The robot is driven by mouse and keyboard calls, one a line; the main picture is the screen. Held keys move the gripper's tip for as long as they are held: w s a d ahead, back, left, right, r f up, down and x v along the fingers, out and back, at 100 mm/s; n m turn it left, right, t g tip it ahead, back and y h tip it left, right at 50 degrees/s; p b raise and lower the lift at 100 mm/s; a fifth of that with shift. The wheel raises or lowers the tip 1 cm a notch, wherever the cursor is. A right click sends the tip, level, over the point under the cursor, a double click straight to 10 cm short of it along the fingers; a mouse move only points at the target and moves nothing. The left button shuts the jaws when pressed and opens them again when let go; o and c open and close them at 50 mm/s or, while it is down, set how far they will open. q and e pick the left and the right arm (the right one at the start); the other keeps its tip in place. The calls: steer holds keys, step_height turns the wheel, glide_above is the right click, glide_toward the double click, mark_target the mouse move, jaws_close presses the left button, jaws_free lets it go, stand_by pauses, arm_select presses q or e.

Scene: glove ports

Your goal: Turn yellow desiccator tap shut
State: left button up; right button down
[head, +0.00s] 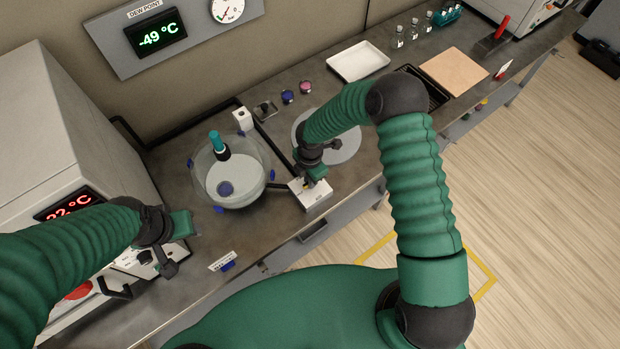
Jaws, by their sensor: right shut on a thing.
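The glass desiccator (258,187) stands on the bench left of the middle, with a teal-topped stem on its lid and a dark blue-capped item inside. A dark tube leads from its right side to a small white block (315,198). A small bit of the yellow tap (305,188) shows on top of this block. My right gripper (312,183) comes down over the block and is shut on the yellow tap, hiding most of it. My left gripper (185,224) is above the bench in front of the grey oven-like cabinet, apart from the desiccator; its fingers are not clear.
A round grey plate (342,148) lies behind my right gripper. Two small capped jars (288,97), a white tray (358,61) and a tan board (453,71) are farther back. A labelled sign (222,261) stands at the front edge. The dew point display reads -49 °C.

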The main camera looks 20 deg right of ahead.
steer(key=c, duration=1.5)
jaws_free()
steer(key=shift+w+r, duration=0.1)
steer(key=shift+w, duration=0.1)
steer(key=shift+o, duration=0.2)
steer(key=shift+s, duration=0.1)
step_height(320, 180, up, 17)
steer(key=b, duration=0.1)
steer(key=shift+f+b, duration=0.2)
steer(key=shift+b, duration=0.2)
